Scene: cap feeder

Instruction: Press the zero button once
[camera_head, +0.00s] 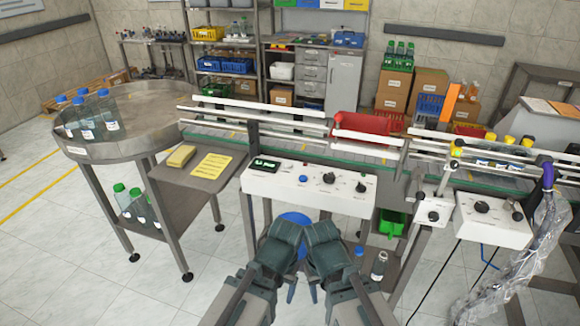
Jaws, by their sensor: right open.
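A white control panel (285,186) is fixed to the front of the conveyor. It carries a small dark display (264,165) with green digits, a blue button (303,179), a black knob (329,178) and another black control (361,187). Their labels are too small to read, so I cannot tell by label which one is the zero button. My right gripper (318,286) is open, low in front of the panel and apart from it. My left gripper (289,288) is beside it, also apart from the panel; its fingers are mostly hidden by my arm.
A conveyor (285,146) with rails runs behind the panel. A round table (110,148) with blue-capped bottles stands left. A side shelf (188,180) holds a yellow sponge and a yellow sheet. A second white control box (492,222) and a silver-wrapped hose (525,252) are right.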

